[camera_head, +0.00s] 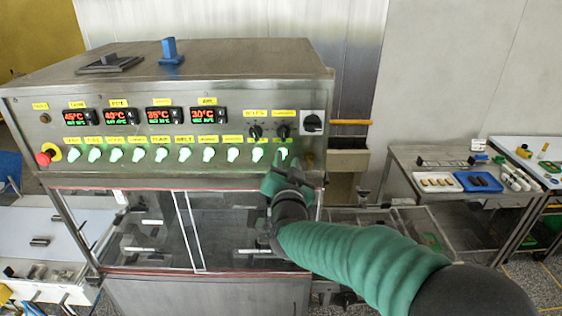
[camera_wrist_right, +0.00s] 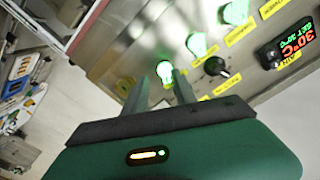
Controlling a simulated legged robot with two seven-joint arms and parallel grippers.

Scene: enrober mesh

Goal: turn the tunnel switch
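A row of green-lit switches runs along the front of the steel control panel (camera_head: 190,169). The small yellow labels are too blurred for me to tell which one names the tunnel switch. My right gripper (camera_head: 282,166) is at the right end of this row, just below the rightmost green switch (camera_head: 282,153). In the right wrist view my right gripper (camera_wrist_right: 161,80) has its two fingers apart, with a green-lit switch (camera_wrist_right: 165,70) showing between the fingertips. I cannot tell whether the fingers touch it. My left gripper is not in view.
A red emergency button (camera_head: 45,156) is at the far left. Temperature displays (camera_head: 162,116) are above. A side table (camera_head: 408,160) with trays stands right.

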